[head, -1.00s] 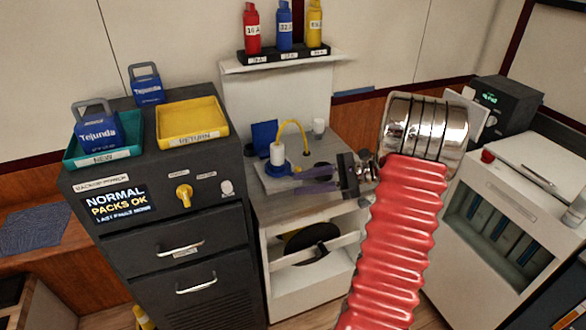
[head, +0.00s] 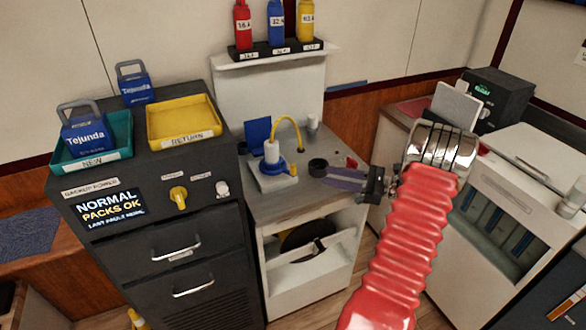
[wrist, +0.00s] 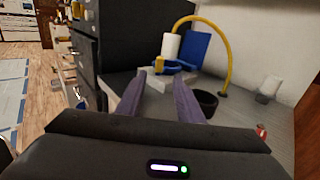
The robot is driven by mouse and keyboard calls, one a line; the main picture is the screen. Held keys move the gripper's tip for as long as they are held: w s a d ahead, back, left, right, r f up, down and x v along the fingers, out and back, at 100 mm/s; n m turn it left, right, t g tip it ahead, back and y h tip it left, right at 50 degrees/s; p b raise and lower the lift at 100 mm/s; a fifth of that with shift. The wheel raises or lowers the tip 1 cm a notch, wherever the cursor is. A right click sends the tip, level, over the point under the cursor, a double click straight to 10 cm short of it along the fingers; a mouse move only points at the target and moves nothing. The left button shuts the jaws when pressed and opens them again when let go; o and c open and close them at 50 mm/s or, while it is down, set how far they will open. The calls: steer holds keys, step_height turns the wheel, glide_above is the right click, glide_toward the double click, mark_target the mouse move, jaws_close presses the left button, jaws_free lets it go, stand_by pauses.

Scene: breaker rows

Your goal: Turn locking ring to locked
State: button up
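A fixture with a blue ring (head: 273,168) around the foot of a white cylinder (head: 271,151) stands on a pale base on the grey bench. A yellow tab (wrist: 159,64) sticks out from the blue ring (wrist: 178,67), and a yellow hose arches from the cylinder. No locked mark is legible. My gripper (head: 327,181) is to the right of the fixture in the head view, above the bench. In the wrist view its two purple fingers (wrist: 158,82) are apart with nothing between them, pointing towards the fixture without visibly holding it.
A black round cup or ring (head: 318,167) stands beside my fingers. A grey-white canister (head: 313,124) and a blue panel (head: 258,132) are further back. The dark cabinet (head: 165,215) with trays borders the bench on the left. A shelf with bottles hangs above.

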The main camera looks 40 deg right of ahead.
mark_target(293, 173)
steer(key=x, duration=1.3)
steer(key=shift+w+a, duration=0.1)
steer(key=shift+a, duration=0.1)
steer(key=shift+c, duration=0.7)
jaws_close()
